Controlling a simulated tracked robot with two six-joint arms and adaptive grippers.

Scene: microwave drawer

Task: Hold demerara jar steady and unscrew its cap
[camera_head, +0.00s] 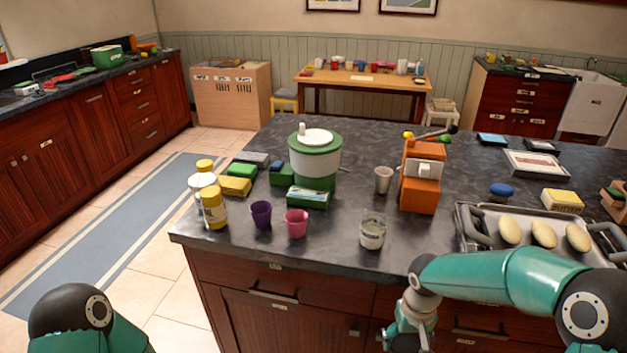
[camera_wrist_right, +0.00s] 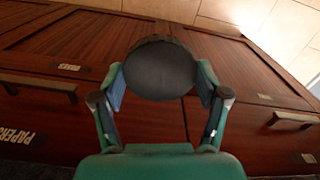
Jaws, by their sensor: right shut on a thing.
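My right gripper (camera_wrist_right: 160,88) is shut on a dark, round, cap-like thing (camera_wrist_right: 160,70), its fingers on either side of it. In the head view the right gripper (camera_head: 410,335) hangs low in front of the island's drawers, below the counter edge, and the held thing cannot be made out there. A clear glass jar (camera_head: 372,232) with pale contents stands upright near the counter's front edge; no cap shows on it. A jar with a yellow cap (camera_head: 214,208) stands at the left corner. I cannot read which jar is demerara. My left gripper is out of view.
A purple cup (camera_head: 261,214) and a pink cup (camera_head: 297,222) stand left of the glass jar. An orange machine (camera_head: 419,185) and a grey cup (camera_head: 383,179) stand behind it. A metal tray (camera_head: 478,243) with rolls lies at right. The front counter near the jar is clear.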

